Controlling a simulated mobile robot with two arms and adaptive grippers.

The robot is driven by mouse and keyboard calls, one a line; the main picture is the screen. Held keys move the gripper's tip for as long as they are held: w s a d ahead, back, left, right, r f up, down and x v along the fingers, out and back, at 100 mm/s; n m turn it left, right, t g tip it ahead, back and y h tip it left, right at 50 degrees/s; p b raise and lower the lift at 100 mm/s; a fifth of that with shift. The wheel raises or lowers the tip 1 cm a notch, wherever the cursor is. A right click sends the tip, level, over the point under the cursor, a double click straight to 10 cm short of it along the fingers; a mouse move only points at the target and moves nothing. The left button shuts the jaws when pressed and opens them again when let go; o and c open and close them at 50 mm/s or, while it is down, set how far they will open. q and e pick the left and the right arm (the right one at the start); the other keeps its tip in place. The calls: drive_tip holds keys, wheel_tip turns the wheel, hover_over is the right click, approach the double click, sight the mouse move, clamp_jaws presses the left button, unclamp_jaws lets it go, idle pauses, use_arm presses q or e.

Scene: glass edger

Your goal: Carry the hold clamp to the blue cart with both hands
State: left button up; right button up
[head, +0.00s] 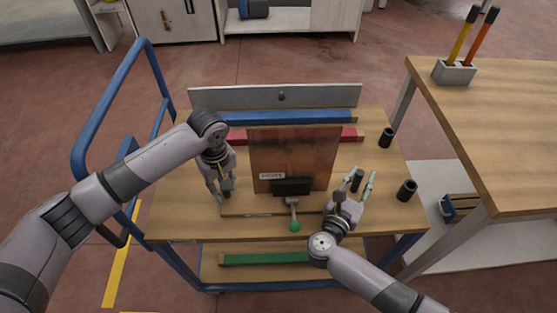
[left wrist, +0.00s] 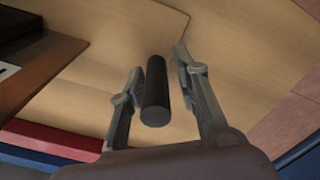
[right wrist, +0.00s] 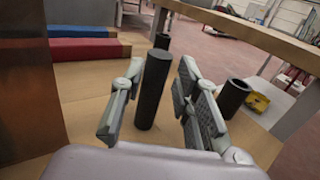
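A black clamp block (head: 292,186) with a short lever and green knob (head: 295,226) stands at the lower edge of an upright brown translucent panel (head: 300,150) bearing a small white label. I take this to be the hold clamp. It is on the wooden top of the blue cart (head: 185,222). My left gripper (head: 226,195) points down left of the panel, open around a black upright cylinder (left wrist: 155,90). My right gripper (head: 356,186) is open around another black cylinder (head: 357,180), which shows between its fingers in the right wrist view (right wrist: 152,90). I cannot tell whether the cylinders join the clamp.
Two more black cylinders (head: 386,137) (head: 407,190) stand at the cart's right side. Blue (head: 285,117) and red (head: 345,134) bars lie behind the panel, before a grey rail (head: 275,97). A wooden table (head: 500,140) stands close on the right. The cart's blue handle (head: 110,90) rises at left.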

use_arm(q)
drive_tip(key=shift+o, duration=0.4)
use_arm(e)
drive_tip(key=shift+o, duration=0.4)
use_arm(q)
drive_tip(key=shift+d, duration=0.1)
use_arm(e)
drive_tip(key=shift+a, duration=0.2)
use_arm(q)
drive_tip(key=shift+r, duration=0.2)
wheel_tip(320, 180, up, 8)
drive_tip(key=shift+f, duration=0.2)
use_arm(e)
drive_tip(key=shift+a, duration=0.1)
drive_tip(key=v, duration=1.2)
